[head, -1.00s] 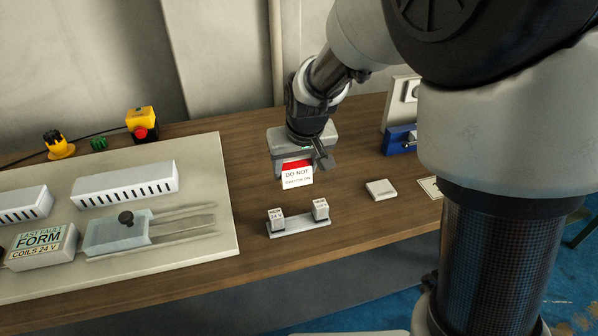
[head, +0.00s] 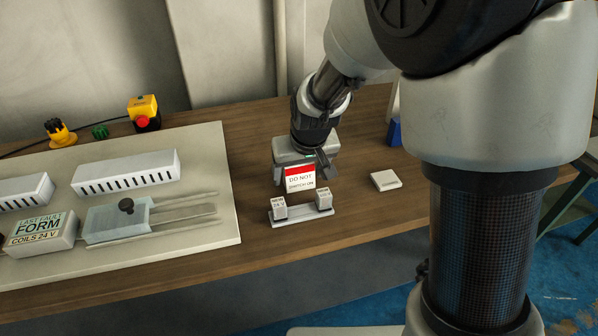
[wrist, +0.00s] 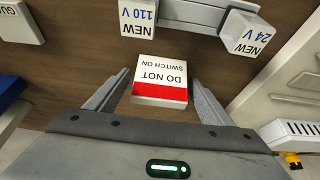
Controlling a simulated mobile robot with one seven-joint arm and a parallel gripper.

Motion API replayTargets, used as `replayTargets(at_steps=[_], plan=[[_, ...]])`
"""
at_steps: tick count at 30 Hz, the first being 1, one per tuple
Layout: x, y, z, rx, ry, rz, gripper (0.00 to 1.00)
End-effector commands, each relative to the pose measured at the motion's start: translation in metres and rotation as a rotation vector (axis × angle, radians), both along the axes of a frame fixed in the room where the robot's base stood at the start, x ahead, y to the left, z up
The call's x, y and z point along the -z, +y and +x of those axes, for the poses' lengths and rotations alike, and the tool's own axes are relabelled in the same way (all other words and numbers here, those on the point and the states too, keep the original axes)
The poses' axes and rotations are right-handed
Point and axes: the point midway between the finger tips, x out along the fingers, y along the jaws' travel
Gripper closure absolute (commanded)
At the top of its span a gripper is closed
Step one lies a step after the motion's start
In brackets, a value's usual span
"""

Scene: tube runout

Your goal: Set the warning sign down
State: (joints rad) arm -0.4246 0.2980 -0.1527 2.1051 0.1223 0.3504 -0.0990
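The warning sign (head: 301,180) is a small white block with a red band, reading "DO NOT SWITCH ON". In the head view the sign appears just behind the small grey holder with two blocks. It seems close above the wooden bench (head: 255,180); I cannot tell whether its lower edge touches the wood.
The grey holder (head: 302,217) carries blocks marked "NEW 24 V" (head: 279,207) and "NEW 110 V" (wrist: 138,17). A flat white block (head: 385,181) lies to the right. A pale panel (head: 222,200) with slotted housings fills the left. Bare wood lies between panel and holder.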

Motion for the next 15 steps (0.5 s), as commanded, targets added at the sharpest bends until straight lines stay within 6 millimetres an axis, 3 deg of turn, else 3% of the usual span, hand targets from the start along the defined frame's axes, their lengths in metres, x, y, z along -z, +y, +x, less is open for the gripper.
replayTargets(at_steps=[8, 15], plan=[[-0.010, 0.000, -0.001, 0.000, -0.001, 0.000, 0.25], [-0.055, -0.005, -0.018, -0.001, -0.004, 0.003, 0.25]])
